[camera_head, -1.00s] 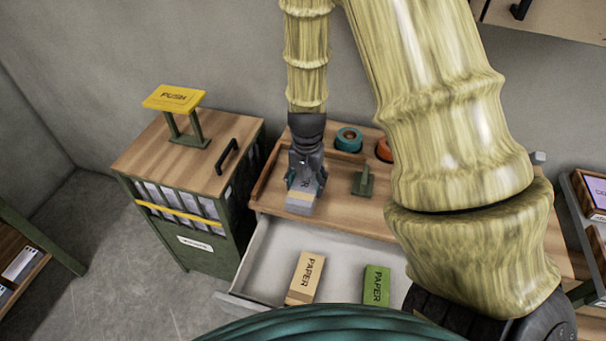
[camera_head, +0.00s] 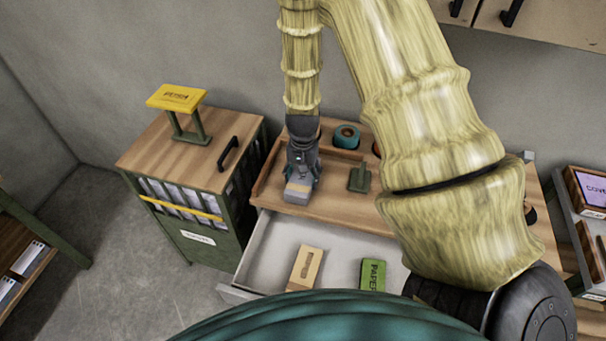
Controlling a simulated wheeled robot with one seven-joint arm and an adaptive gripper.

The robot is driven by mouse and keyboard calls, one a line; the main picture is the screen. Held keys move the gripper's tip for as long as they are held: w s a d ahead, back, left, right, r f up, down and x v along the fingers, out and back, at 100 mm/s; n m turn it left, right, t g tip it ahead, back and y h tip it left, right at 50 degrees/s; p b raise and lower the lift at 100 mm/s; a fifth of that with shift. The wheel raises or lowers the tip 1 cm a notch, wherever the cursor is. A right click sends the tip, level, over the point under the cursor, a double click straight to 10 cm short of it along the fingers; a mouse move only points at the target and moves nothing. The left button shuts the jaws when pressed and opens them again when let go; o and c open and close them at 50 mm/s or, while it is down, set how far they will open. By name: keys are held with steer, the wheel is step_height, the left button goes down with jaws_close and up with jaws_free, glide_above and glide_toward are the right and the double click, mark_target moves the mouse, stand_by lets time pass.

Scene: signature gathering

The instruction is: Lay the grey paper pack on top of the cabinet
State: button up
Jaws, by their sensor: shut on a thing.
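My gripper (camera_head: 301,176) is shut on the grey paper pack (camera_head: 297,192). It holds the pack over the front left part of the wooden desk top, above the open drawer's back edge. Whether the pack touches the desk cannot be told. The cabinet (camera_head: 187,150) stands to the left of the desk, with a wooden top and green sides.
The open drawer (camera_head: 262,262) holds a tan paper pack (camera_head: 305,268) and a green paper pack (camera_head: 373,275). A teal tape roll (camera_head: 346,137) and a small green stand (camera_head: 360,178) are on the desk. Wall cupboards hang at the upper right.

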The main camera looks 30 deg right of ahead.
steer(key=shift+f, duration=0.15)
steer(key=o, duration=1.2)
steer(key=shift+o, duration=0.2)
steer(key=shift+s, duration=0.1)
step_height(320, 180, up, 12)
steer(key=b, duration=0.2)
steer(key=shift+r+b, duration=0.2)
steer(key=shift+b, duration=0.2)
